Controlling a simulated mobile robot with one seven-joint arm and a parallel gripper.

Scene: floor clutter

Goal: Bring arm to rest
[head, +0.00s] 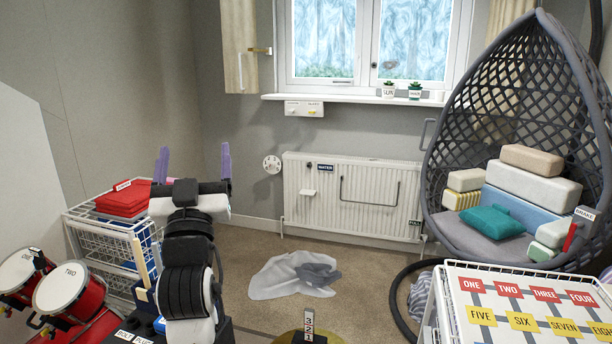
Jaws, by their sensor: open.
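My gripper (193,165) is in the left half of the head view, at the end of my raised black and white arm. Its two purple fingers stand well apart and point up. I see nothing between them.
A white wire rack (88,238) with red folded items (122,200) and red drums (60,288) are at left. Pale and grey cloths (278,280) lie on the carpet. A radiator (350,197), a hanging chair (465,240) and a labelled white table (462,272) stand beyond and right.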

